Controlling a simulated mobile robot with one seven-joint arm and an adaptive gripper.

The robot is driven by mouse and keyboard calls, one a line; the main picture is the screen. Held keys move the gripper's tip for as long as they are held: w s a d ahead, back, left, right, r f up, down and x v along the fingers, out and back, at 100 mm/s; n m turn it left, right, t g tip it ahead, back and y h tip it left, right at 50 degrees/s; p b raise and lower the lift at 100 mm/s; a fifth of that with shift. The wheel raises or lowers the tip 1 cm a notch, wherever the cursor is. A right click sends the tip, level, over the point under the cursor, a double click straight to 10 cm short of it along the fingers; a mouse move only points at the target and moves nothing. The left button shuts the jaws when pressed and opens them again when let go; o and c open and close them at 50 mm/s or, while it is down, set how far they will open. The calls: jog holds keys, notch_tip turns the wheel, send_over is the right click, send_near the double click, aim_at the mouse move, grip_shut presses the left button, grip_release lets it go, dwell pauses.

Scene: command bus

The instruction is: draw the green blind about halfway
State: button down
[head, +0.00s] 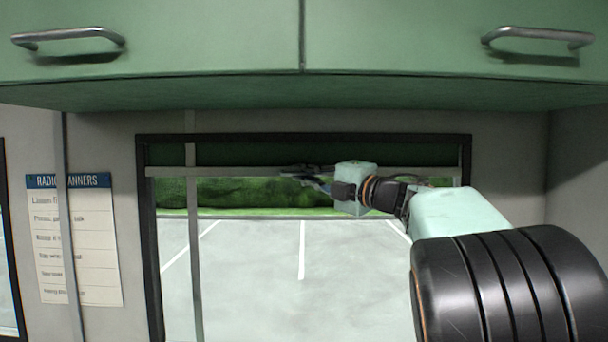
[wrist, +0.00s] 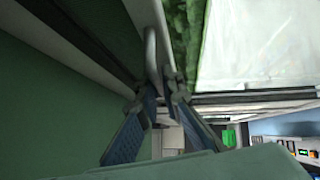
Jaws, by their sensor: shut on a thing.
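The green blind (head: 250,155) is a narrow dark green strip across the top of the window, with a pale grey bottom bar (head: 220,172). Most of the window below it is uncovered. My gripper (head: 303,174) is at the bar near the middle of the window. In the wrist view, my gripper's fingers (wrist: 162,92) are closed around the lower end of a grey pull handle (wrist: 150,50) beside the bar. The exact contact is partly hidden by the fingertips.
Green overhead cabinets (head: 200,40) with metal handles sit close above the window. A grey vertical pole (head: 193,250) stands in front of the window's left side. A radio poster (head: 75,240) hangs on the left wall.

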dwell(0.3)
notch_tip(320, 180, down, 27)
jog(key=b, duration=2.1)
jog(key=shift+b, duration=0.35)
jog(key=shift+r, duration=0.1)
jog(key=c, duration=2.1)
grip_release()
jog(key=v, duration=1.2)
